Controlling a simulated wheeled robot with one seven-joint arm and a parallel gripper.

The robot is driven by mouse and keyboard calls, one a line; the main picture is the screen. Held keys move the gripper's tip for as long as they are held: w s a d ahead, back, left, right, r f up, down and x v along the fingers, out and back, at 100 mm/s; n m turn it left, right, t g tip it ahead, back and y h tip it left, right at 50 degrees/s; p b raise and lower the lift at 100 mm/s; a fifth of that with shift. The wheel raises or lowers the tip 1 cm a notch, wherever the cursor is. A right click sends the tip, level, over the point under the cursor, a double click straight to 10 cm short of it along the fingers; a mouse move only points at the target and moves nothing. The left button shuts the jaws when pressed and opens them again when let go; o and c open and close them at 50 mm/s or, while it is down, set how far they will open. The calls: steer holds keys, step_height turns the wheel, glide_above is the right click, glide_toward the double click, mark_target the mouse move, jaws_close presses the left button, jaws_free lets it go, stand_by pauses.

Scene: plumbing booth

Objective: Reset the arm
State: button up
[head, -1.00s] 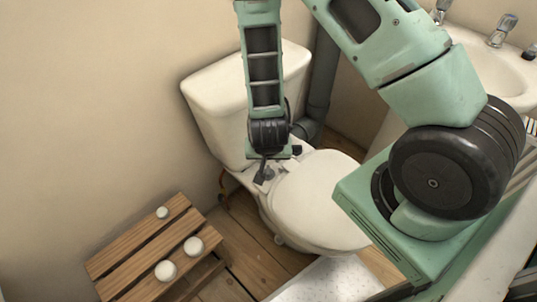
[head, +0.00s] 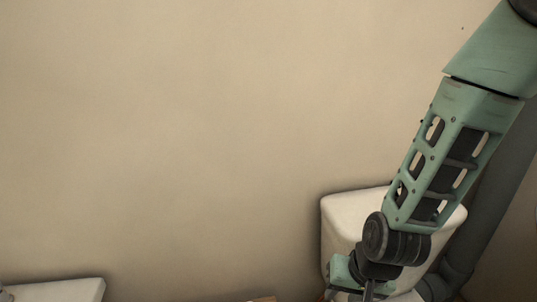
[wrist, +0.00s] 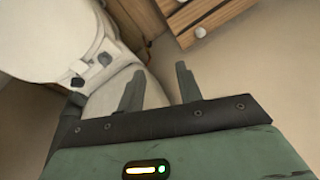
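My gripper shows in the wrist view (wrist: 160,88) with its two dark fingers apart and nothing between them. In the head view my green arm hangs down at the right, in front of the white toilet cistern (head: 345,225). Its wrist is at the bottom edge, and the fingertips cannot be made out there. In the wrist view the white toilet (wrist: 45,35) fills the upper left, and part of it shows behind the left finger.
A grey pipe (head: 490,215) runs beside the cistern. A white flat-topped thing (head: 60,291) is at the lower left. Bare wall (head: 190,140) fills most of the head view.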

steer(key=s+a+r+n+g+h, duration=0.1)
steer(key=s+r+n+g, duration=0.2)
steer(key=s+r+n, duration=0.95)
step_height(320, 180, up, 16)
steer(key=s+m+p, duration=0.1)
steer(key=m+p, duration=0.2)
steer(key=p, duration=1)
steer(key=shift+s+a+r+p, duration=0.15)
steer(key=shift+s+r+p, duration=0.1)
steer(key=shift+s+p, duration=0.1)
steer(key=shift+o, duration=0.4)
